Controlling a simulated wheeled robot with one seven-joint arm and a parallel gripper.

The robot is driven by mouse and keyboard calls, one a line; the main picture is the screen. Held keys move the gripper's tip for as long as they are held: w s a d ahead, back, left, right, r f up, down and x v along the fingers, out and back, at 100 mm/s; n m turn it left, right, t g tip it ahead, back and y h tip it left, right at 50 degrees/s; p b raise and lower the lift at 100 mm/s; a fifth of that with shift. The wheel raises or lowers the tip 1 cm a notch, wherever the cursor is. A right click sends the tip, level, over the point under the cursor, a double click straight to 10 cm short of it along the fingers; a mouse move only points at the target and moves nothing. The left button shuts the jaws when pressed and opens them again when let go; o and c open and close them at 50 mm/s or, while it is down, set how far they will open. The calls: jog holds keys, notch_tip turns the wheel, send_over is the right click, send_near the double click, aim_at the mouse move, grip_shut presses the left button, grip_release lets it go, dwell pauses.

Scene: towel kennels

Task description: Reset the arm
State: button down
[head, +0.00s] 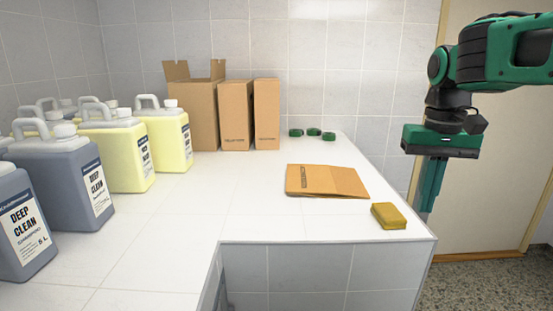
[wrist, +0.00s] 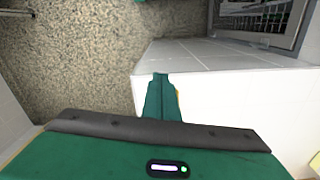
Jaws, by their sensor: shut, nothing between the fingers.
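My gripper (head: 428,207) hangs at the right in the head view, pointing down. It is just past the right edge of the white tiled counter (head: 185,200). Its green fingers are together with nothing between them. In the wrist view the closed fingers (wrist: 160,80) show in front of the counter's side, above the speckled floor. My arm is bent, coming in from the upper right.
On the counter stand several jugs (head: 150,160), cardboard boxes (head: 235,115), a flat cardboard piece (head: 325,181), a yellow sponge (head: 388,216) near the right edge, and green round items (head: 313,132) at the back. A door (head: 480,150) stands behind my arm.

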jog(key=s+d+f+m, duration=0.2)
jog(key=s+d+f, duration=0.3)
jog(key=s+f, duration=0.3)
jog(key=s+d+f+m, duration=0.2)
jog(key=s+d+f, duration=0.3)
jog(key=s, duration=0.8)
notch_tip(320, 180, down, 3)
jog(key=shift+s+d+f, duration=0.1)
jog(key=shift+s+d, duration=0.05)
jog(key=shift+s, duration=0.1)
jog(key=shift+w+f, duration=0.2)
jog(key=shift+w, duration=0.4)
